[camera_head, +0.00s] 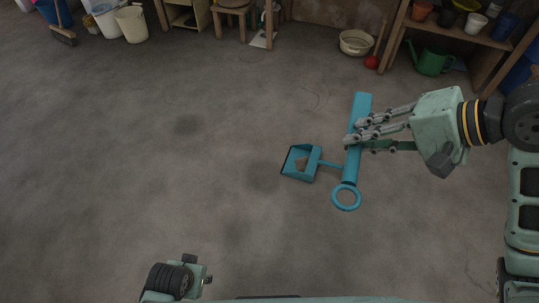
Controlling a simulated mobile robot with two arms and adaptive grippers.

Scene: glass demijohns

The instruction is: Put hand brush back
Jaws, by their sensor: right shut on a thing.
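The hand brush (358,118) is a long teal bar with a ring (346,197) at its near end. My right gripper (352,137) comes in from the right and is shut on the bar around its middle. Bristles cannot be made out. A teal dustpan (300,163) with a dark opening shows just left of the brush. Its thin handle runs toward the bar and passes behind or meets it; I cannot tell which. Part of my left arm (170,281) shows at the bottom left, but its gripper fingers do not show.
A wooden shelf (455,30) with pots and a green watering can (432,60) stands at the back right. A cream basin (355,42) and a red plunger (372,62) are near it. White buckets (131,24), a broom (62,36) and a stool (234,10) line the back.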

